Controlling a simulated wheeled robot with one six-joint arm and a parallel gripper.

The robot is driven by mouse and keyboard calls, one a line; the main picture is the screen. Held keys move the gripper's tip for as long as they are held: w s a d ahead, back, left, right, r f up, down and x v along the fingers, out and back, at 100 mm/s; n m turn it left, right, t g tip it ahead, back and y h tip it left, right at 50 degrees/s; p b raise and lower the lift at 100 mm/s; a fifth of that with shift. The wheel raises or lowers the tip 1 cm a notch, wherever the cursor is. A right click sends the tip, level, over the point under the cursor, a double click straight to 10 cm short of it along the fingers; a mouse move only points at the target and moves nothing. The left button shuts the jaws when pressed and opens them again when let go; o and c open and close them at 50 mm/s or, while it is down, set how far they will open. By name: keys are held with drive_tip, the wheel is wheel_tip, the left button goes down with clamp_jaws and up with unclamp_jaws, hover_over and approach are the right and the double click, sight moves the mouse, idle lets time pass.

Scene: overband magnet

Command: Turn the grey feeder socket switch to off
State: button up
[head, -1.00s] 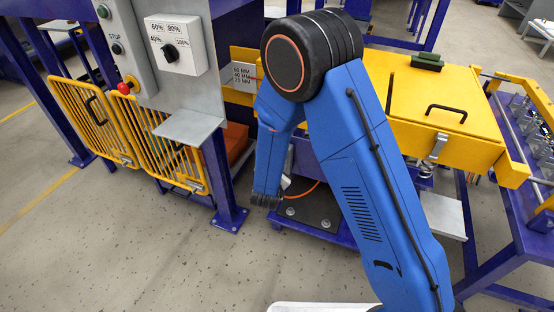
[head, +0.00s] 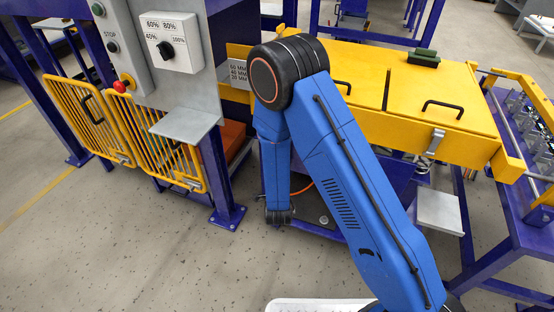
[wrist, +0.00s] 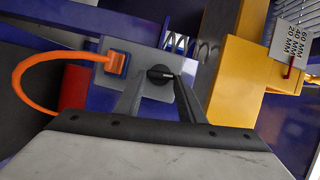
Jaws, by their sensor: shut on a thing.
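The grey feeder socket (wrist: 152,57) shows in the wrist view as a grey box with an orange plug (wrist: 116,63) in its left side. Its switch is a black rotary knob (wrist: 160,72) with a pale pointer mark directed to the right in the picture. My gripper (wrist: 159,80) has its two dark fingers on either side of the knob and is shut on it. In the head view my blue arm hides the socket, the knob and the gripper. No on or off lettering can be read.
An orange cable (wrist: 20,75) loops left from the plug. A yellow housing (wrist: 238,85) and a label plate reading 60, 40 and 20 MM (wrist: 290,43) are to the right. In the head view, a percent selector (head: 172,47) and yellow gates (head: 155,135) stand left of my arm.

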drive_tip(key=shift+f+m, duration=0.15)
drive_tip(key=shift+m, duration=0.35)
drive_tip(key=shift+t, duration=0.3)
drive_tip(key=o, duration=1)
drive_tip(key=shift+o, duration=0.2)
drive_tip(key=shift+s, duration=0.1)
